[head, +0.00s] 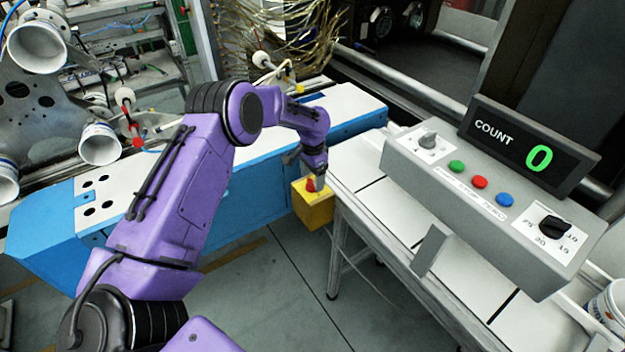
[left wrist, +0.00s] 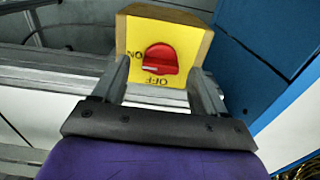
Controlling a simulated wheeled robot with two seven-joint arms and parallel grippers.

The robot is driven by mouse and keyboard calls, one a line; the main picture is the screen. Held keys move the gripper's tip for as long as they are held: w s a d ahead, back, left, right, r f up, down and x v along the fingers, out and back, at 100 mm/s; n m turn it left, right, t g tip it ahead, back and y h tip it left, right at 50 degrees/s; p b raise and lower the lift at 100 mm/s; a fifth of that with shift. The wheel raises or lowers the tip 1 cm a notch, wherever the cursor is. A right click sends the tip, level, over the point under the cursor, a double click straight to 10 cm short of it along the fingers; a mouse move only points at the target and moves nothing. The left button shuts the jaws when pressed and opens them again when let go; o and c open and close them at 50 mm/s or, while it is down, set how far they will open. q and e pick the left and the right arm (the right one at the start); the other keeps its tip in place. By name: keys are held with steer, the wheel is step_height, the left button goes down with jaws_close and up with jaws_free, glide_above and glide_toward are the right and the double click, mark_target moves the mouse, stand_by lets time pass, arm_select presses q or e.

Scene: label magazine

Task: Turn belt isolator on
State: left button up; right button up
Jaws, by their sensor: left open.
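The belt isolator is a yellow box (head: 316,210) at the side of the conveyor, with a red knob (head: 310,184) on its top. In the left wrist view, the box (left wrist: 188,38) faces me with the red knob (left wrist: 161,57) at its middle. ON is printed at the knob's left and OFF below it. A white mark on the knob's ridge points left, toward the ON side. My left gripper (head: 313,177) is at the knob in the head view. In the wrist view, my left gripper's fingers (left wrist: 160,72) are open on both sides of the knob, with gaps beside it.
A grey control panel (head: 470,190) with a black selector, coloured buttons and a COUNT display (head: 528,147) reading 0 stands on the right. A blue and white machine body (head: 250,185) lies behind my arm. The floor (head: 290,290) in front is clear.

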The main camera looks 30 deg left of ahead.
mark_target(313, 182)
arm_select(q)
step_height(313, 182, up, 9)
steer(key=b, duration=0.1)
stand_by(0.6)
